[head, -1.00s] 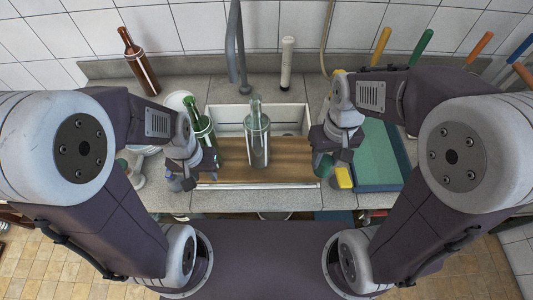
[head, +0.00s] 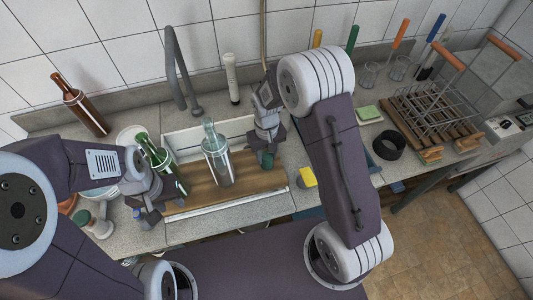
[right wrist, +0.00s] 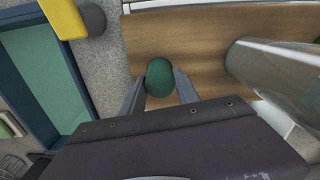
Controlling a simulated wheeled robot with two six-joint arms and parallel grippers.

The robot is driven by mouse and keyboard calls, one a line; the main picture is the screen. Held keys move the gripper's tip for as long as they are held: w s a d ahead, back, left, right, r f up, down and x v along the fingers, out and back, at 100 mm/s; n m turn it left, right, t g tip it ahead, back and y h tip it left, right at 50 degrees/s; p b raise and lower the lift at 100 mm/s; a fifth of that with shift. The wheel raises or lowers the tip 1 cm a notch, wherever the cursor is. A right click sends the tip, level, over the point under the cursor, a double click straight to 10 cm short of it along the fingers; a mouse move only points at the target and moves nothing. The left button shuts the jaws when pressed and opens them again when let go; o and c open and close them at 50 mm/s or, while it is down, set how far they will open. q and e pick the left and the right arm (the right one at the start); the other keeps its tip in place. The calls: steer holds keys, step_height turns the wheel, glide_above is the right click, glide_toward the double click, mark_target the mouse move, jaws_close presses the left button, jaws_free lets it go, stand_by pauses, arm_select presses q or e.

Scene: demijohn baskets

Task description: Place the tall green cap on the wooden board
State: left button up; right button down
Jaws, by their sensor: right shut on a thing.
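The tall green cap (head: 266,159) is between the fingers of my right gripper (head: 265,154). The right wrist view shows the cap (right wrist: 160,78) between both fingertips, over the right part of the wooden board (head: 270,181). A gap between cap and board cannot be made out. The board (right wrist: 190,35) lies across the sink. A clear bottle in a metallic sleeve (head: 217,160) stands on it, left of the cap. My left gripper (head: 148,214) is at the board's left end, beside a green bottle (head: 153,152); its fingers are not clear.
A yellow block (head: 307,177) lies right of the board. A brown bottle (head: 80,104) stands at the back left, and a faucet (head: 178,65) rises behind the sink. A black ring (head: 389,145) and a wire rack (head: 437,112) are at the right. Bare board separates the cap and sleeved bottle.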

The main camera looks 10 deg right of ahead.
mark_target(266, 155)
steer(key=shift+s+a+f, duration=0.1)
steer(key=c, duration=0.9)
jaws_free()
step_height(266, 155, up, 12)
steer(key=s+d+f+m, duration=0.1)
steer(key=s+d+f, duration=0.1)
steer(key=s, duration=0.4)
steer(key=s+d+f+m+t, duration=0.1)
steer(key=s+d+f, duration=0.1)
steer(key=s+d, duration=0.2)
steer(key=s, duration=0.3)
